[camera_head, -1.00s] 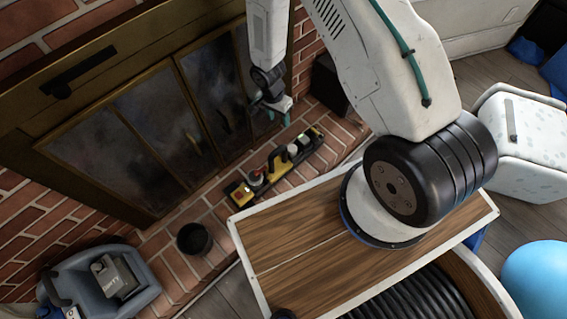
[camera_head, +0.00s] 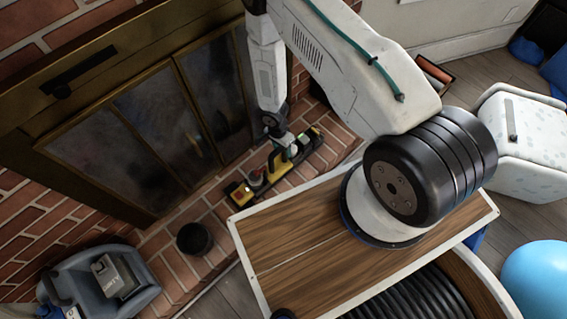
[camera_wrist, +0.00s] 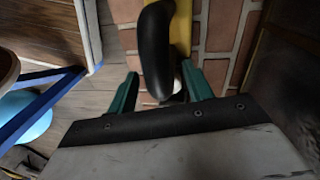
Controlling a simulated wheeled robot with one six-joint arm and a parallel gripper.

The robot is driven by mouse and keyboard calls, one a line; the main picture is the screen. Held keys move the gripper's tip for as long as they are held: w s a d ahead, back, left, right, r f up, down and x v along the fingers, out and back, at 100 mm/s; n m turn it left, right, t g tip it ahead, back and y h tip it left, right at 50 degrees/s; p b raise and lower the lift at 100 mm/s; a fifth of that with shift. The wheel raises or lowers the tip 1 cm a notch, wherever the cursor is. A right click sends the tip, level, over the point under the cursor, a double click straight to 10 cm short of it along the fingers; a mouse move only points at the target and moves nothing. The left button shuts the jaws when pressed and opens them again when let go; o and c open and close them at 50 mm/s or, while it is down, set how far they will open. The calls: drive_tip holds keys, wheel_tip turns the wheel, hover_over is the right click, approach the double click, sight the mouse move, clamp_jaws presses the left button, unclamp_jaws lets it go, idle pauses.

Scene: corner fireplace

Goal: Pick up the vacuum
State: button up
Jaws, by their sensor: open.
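A long yellow and black device (camera_head: 273,163), which looks like the vacuum, lies on the brick hearth in front of the fireplace doors. In the wrist view its black curved handle (camera_wrist: 155,45) and a strip of yellow body show. My gripper (camera_head: 284,148) is over the device's middle in the head view and hides part of it. In the wrist view my gripper (camera_wrist: 160,72) is open, with teal fingers on either side of the handle's near end. I cannot tell whether either finger touches it.
A black pot (camera_head: 195,239) stands on the hearth to the left. A grey-blue machine (camera_head: 100,285) is at the lower left. Glass fireplace doors (camera_head: 150,140) rise close behind the hearth. A white box (camera_head: 520,150) and a blue ball (camera_head: 538,280) are on the right.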

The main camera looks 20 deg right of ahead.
clamp_jaws()
drive_tip(key=shift+r, duration=0.1)
